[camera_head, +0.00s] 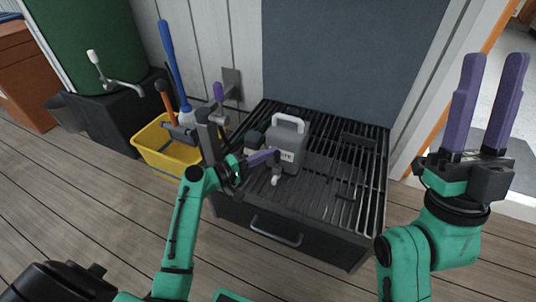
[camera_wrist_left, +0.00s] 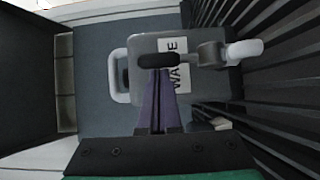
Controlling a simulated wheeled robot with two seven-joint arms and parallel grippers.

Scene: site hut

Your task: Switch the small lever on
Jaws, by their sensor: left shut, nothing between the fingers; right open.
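A grey box (camera_head: 289,152) with a white carrying handle and a partly readable printed label stands on the black slatted top of a low cabinet. The small lever (camera_wrist_left: 178,60) shows in the left wrist view in front of the box (camera_wrist_left: 228,82): a dark bar with a grey collar and a white end. The white end shows in the head view (camera_head: 275,180). My left gripper (camera_head: 272,156) is shut and empty. Its purple fingertips (camera_wrist_left: 159,72) are at the dark bar; whether they touch it I cannot tell. My right gripper (camera_head: 490,58) is open and empty, raised at the right.
A yellow bucket (camera_head: 158,152) with long-handled tools stands left of the cabinet (camera_head: 290,232). A tap (camera_head: 118,88) with a white-ended lever is further left. A grey wall rises behind. The slatted top right of the box is mostly clear.

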